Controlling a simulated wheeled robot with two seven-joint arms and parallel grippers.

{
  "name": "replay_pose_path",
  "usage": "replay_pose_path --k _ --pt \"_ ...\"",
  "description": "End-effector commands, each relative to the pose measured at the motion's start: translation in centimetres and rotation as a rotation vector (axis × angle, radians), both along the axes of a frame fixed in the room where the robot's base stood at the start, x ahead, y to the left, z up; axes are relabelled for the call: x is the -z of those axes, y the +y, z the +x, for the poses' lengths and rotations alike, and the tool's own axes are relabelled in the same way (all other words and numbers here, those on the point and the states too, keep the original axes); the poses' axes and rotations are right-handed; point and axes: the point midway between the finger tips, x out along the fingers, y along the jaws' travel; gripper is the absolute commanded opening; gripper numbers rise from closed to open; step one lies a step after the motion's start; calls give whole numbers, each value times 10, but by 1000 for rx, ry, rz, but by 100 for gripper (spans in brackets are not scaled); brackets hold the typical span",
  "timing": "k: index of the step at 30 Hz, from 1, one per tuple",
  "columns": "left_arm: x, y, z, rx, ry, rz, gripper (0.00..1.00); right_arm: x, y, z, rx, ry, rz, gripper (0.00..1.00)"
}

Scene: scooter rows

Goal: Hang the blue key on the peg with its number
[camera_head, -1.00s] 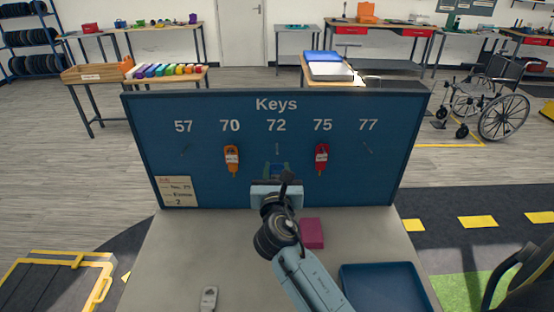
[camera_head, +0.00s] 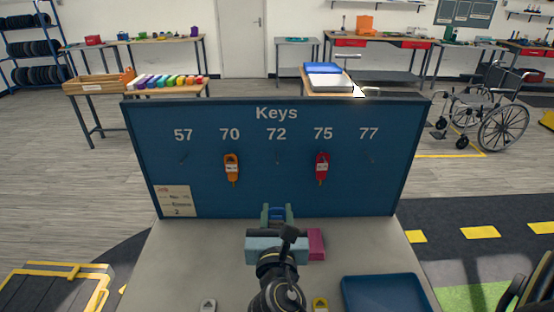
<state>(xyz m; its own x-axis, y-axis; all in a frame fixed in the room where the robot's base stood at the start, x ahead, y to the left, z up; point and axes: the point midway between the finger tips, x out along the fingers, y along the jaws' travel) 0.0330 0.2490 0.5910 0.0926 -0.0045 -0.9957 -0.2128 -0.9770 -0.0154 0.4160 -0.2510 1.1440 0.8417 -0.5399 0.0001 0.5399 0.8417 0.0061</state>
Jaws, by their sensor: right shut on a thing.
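The blue key board (camera_head: 276,191) carries pegs under the numbers 57, 70, 72, 75 and 77. An orange key (camera_head: 232,168) hangs under 70 and a red key (camera_head: 321,167) under 75. The pegs under 57, 72 and 77 are bare. My right gripper (camera_head: 277,209) is low in front of the board's bottom edge, below 72. It is shut on the blue key (camera_head: 277,212), of which only a small blue part shows between the fingers. The key's number cannot be read. My left gripper is out of view.
A pink block (camera_head: 316,244) lies close to the right of my gripper. A blue tray (camera_head: 386,294) is at the table's front right. A grey key (camera_head: 209,305) and a yellow key (camera_head: 320,304) lie at the front edge. A paper note (camera_head: 178,201) is on the board's lower left.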

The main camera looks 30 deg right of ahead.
Motion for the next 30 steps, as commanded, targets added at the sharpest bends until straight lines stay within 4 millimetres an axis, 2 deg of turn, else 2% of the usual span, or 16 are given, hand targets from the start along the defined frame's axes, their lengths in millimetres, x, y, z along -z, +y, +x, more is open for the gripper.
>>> replay_pose_path --k 5,8,15,19,30 --pt "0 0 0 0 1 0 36 0 0 0 0 0 0 7" --pt "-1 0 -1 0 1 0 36 -1 -4 8 -1 -10 9 7" --pt "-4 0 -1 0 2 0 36 -9 -33 61 -13 -82 98 7" --pt "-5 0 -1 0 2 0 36 -13 -46 81 -17 -113 145 7" --pt "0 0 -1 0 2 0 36 -13 -58 99 -18 -127 164 7"
